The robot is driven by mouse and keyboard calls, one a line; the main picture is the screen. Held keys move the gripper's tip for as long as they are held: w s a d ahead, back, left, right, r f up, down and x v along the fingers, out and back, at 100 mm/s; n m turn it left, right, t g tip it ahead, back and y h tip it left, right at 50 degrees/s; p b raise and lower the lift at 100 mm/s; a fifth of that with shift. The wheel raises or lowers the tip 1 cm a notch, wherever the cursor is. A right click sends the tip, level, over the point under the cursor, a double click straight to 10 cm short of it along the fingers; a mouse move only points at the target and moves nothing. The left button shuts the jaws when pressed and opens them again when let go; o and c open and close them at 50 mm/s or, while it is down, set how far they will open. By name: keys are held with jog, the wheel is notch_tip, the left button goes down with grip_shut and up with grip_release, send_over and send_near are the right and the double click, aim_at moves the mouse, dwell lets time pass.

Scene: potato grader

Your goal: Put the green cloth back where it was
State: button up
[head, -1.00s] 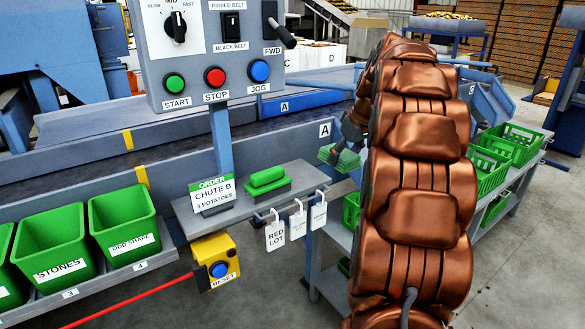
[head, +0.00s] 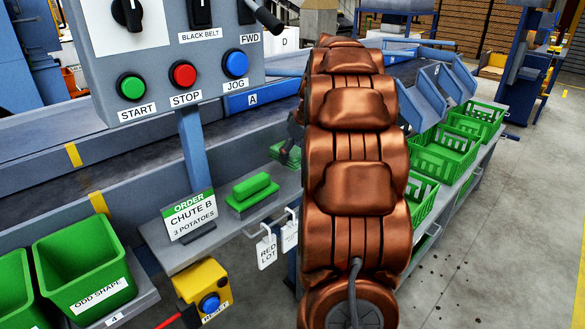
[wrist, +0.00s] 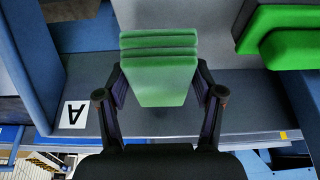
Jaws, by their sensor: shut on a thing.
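The green cloth (wrist: 160,82), a folded stack of layers, sits between the fingers of my gripper (wrist: 160,95) in the wrist view. My gripper is shut on it. In the head view only part of the cloth (head: 284,154) and of my gripper (head: 294,136) shows, left of my copper-coloured arm, which hides the rest. They are near the far right end of the grey shelf (head: 222,232). I cannot tell whether the cloth touches anything beneath it.
A green block-handled item (head: 255,188) stands on the shelf beside the order sign (head: 190,217). Hanging tags (head: 266,250) and a yellow reset box (head: 204,288) are below. The control panel (head: 180,60) rises above. Green crates (head: 441,150) stand on the right.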

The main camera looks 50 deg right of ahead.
aim_at(294, 177)
jog(key=shift+f, duration=2.3)
jog(key=shift+f, duration=0.2)
jog(key=o, duration=1)
jog(key=shift+r, duration=0.1)
jog(key=v, duration=1.2)
jog(key=shift+r, duration=0.1)
